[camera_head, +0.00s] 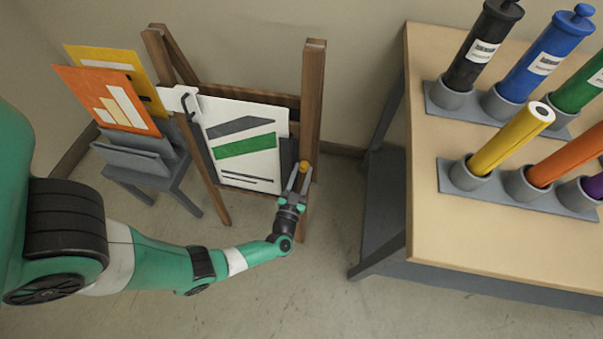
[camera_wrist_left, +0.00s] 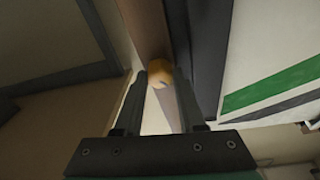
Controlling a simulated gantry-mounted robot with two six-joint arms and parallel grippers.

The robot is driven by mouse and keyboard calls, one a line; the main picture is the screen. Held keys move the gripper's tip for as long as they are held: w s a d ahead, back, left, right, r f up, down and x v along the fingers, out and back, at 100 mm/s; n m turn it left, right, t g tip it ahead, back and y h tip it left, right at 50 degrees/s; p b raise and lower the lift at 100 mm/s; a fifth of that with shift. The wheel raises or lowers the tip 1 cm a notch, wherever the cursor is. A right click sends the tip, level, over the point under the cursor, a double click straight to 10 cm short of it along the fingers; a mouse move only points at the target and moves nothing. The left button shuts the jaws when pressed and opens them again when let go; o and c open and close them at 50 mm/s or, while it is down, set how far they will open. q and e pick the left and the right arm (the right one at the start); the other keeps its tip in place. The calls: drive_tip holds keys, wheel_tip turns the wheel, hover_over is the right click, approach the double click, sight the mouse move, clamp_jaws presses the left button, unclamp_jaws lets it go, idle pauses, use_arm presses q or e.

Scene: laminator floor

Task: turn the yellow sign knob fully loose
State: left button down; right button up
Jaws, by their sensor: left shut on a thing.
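The yellow sign knob (camera_head: 304,166) is a small round knob on the lower right post of the wooden sign stand (camera_head: 314,90). My left gripper (camera_head: 298,178) is at the knob, reaching up from the front, with its fingers shut on it. In the left wrist view the knob (camera_wrist_left: 160,73) sits between the two fingertips (camera_wrist_left: 161,80), and part of it is hidden by them. The stand holds a white sign (camera_head: 245,168) with grey and green stripes. A white clip piece (camera_head: 178,99) shows at the stand's left. My right gripper does not show.
A grey rack (camera_head: 135,160) with orange and yellow boards (camera_head: 103,98) stands left of the sign. A wooden table (camera_head: 470,240) on the right bears several coloured tubes in grey holders. Bare floor lies between the stand and the table.

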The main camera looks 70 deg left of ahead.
use_arm(q)
drive_tip(key=n+g, duration=0.1)
drive_tip(key=n, duration=0.2)
drive_tip(key=n+y+b, duration=0.1)
drive_tip(key=n, duration=0.3)
drive_tip(key=shift+w+g, duration=0.1)
drive_tip(key=shift+g, duration=0.3)
drive_tip(key=n+g, duration=0.1)
drive_tip(key=n, duration=0.2)
drive_tip(key=n+g, duration=0.1)
drive_tip(key=n, duration=0.2)
drive_tip(key=shift+d+y, duration=0.1)
drive_tip(key=shift+y, duration=0.3)
drive_tip(key=shift+n, duration=0.4)
drive_tip(key=c, duration=0.5)
unclamp_jaws()
